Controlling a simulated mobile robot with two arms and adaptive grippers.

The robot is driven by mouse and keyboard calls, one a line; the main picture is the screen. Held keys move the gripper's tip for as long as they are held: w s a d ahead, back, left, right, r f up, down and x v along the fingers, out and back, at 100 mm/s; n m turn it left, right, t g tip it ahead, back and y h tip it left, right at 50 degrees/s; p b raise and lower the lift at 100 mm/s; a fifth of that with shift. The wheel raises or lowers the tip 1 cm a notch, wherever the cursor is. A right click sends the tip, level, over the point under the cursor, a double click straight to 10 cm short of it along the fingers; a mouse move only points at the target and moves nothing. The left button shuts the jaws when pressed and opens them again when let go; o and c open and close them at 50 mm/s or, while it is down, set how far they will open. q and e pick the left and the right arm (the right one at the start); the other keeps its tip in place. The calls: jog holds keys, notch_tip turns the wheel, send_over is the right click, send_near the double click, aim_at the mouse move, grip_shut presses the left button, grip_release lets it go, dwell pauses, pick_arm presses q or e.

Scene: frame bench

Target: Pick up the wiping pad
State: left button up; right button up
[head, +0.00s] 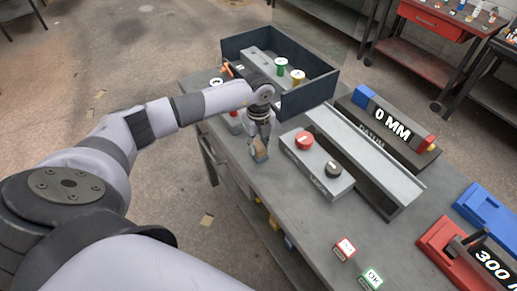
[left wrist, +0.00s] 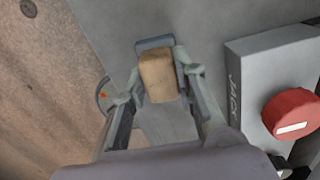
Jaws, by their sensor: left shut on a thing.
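The wiping pad (left wrist: 158,77) is a tan block with a grey-blue part (left wrist: 154,44) at its far end in the left wrist view. It sits between the fingers of my left gripper (left wrist: 157,85), which is shut on it. In the head view the left gripper (head: 260,150) points down at the bench's left edge, with the tan pad (head: 259,147) between its fingers. I cannot tell whether the pad touches the bench top. My right gripper is not in view.
A grey block with a red knob (head: 304,140) and a black knob (head: 333,169) stands just right of the gripper. A dark open bin (head: 310,94) with spools is behind. A long rail (head: 365,160) and the "0 MM" block (head: 390,125) lie farther right. Small labelled cubes (head: 343,249) lie in front.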

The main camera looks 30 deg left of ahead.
aim_at(259, 145)
pick_arm(q)
grip_shut()
jog(key=shift+r, duration=0.1)
jog(key=shift+w+r, duration=0.1)
jog(key=shift+r, duration=0.45)
notch_tip(259, 145, up, 19)
jog(key=b, duration=0.4)
jog(key=shift+f, duration=0.1)
jog(key=shift+o, duration=2.2)
grip_release()
jog(key=c, duration=0.5)
